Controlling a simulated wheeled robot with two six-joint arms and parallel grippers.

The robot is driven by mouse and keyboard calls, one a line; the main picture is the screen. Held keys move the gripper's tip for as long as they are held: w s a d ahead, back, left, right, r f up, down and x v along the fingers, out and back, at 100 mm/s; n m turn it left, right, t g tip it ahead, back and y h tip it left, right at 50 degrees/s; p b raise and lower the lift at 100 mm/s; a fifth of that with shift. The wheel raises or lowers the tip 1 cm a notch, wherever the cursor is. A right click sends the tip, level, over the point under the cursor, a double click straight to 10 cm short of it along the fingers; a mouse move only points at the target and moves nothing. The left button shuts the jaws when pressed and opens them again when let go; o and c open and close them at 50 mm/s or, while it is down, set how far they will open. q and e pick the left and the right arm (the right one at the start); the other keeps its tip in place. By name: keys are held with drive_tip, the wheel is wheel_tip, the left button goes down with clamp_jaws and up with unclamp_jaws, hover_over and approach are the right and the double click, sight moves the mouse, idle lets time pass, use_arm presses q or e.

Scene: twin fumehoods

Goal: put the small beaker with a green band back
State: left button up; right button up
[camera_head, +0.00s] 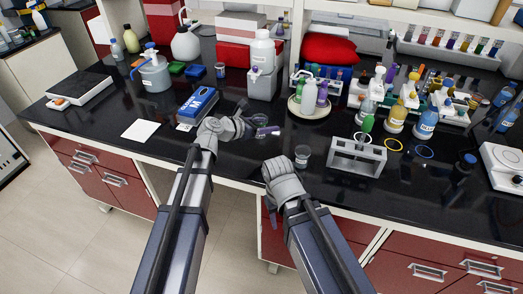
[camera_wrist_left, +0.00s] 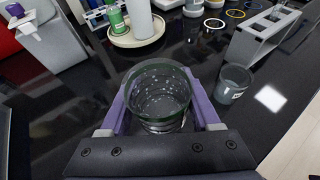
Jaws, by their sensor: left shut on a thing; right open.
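The small clear beaker with a green band near its rim is upright between the purple fingers of my left gripper (camera_wrist_left: 160,108) in the left wrist view; its glass (camera_wrist_left: 160,78) shows there from above. In the head view my left gripper (camera_head: 262,127) holds the beaker (camera_head: 258,119) over the black bench, left of the centre; whether its base touches the bench is unclear. My right gripper (camera_head: 281,168) is open and lower, at the bench's front edge, with its fingers mostly hidden. A second small beaker (camera_head: 302,154) stands on the bench beside it, also in the left wrist view (camera_wrist_left: 234,84).
A grey rack (camera_head: 356,158) stands to the right. White (camera_head: 362,137), yellow (camera_head: 393,145) and blue (camera_head: 424,152) rings lie behind and right of it. A round cream tray (camera_head: 309,115) with bottles is behind. A blue box (camera_head: 197,105) is left.

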use_arm(q)
drive_tip(key=b, duration=0.5)
hover_over(266, 151)
wheel_tip(266, 151, down, 6)
drive_tip(key=shift+r, duration=0.25)
wheel_tip(266, 151, down, 4)
drive_tip(key=b, duration=0.3)
drive_tip(key=shift+r, duration=0.15)
drive_tip(key=shift+b, duration=0.35)
drive_tip(key=o, duration=1.4)
